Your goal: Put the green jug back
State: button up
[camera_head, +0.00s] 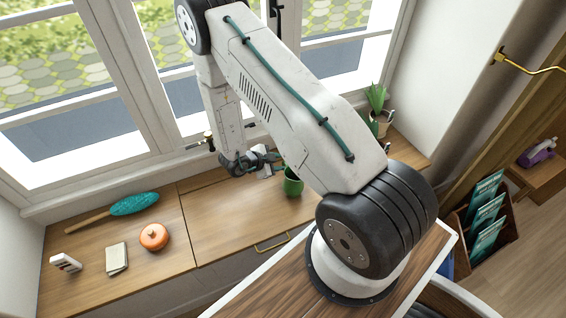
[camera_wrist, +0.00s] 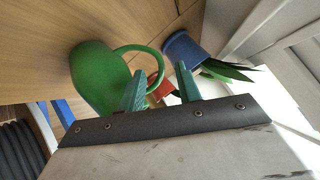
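The green jug (camera_head: 291,184) stands upright on the wooden window counter, and it also shows large in the wrist view (camera_wrist: 95,78). Its ring-shaped handle (camera_wrist: 140,48) points toward my gripper (camera_wrist: 160,70). The two green fingers are apart, and the outer part of the handle appears between them in the wrist view. I cannot tell whether either finger touches it. In the head view my gripper (camera_head: 272,168) is just left of the jug, low over the counter, and my arm passes close by it.
A blue pot with a plant (camera_wrist: 183,48) and a small red object (camera_wrist: 162,88) are beyond the jug. A teal brush (camera_head: 134,204), orange round object (camera_head: 154,236), notebook (camera_head: 117,258) and white item (camera_head: 65,263) lie left. The counter's middle (camera_head: 228,222) is clear.

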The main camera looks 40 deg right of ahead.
jog(key=w+a+r+n+t+y, duration=0.3)
jog(key=w+a+r, duration=0.35)
jog(key=r, duration=0.35)
jog(key=w+a+r+n+t+y, duration=0.25)
jog(key=w+a+r, duration=0.25)
jog(key=a+r, duration=0.35)
jog(key=s+a+r+n+t+y, duration=0.1)
jog(key=a+r+n+y, duration=0.2)
jog(key=r, duration=0.4)
jog(key=a+r+n+t+y, duration=0.1)
jog(key=a+r+n+y, duration=0.2)
jog(key=r, duration=0.3)
jog(key=s+a+r+n+g+y, duration=0.25)
jog(key=s+r+n, duration=0.55)
jog(key=s+r, duration=0.5)
jog(key=s+d+r+n+g+h, duration=0.1)
jog(key=s+d+n, duration=0.1)
jog(key=s, duration=0.9)
jog(key=s+d+r+n+g+h, duration=0.2)
jog(key=s+d+n, duration=0.1)
jog(key=s, duration=0.8)
jog(key=shift+d+r+n, duration=0.25)
jog(key=shift+d+n, duration=0.1)
jog(key=shift+d, duration=0.3)
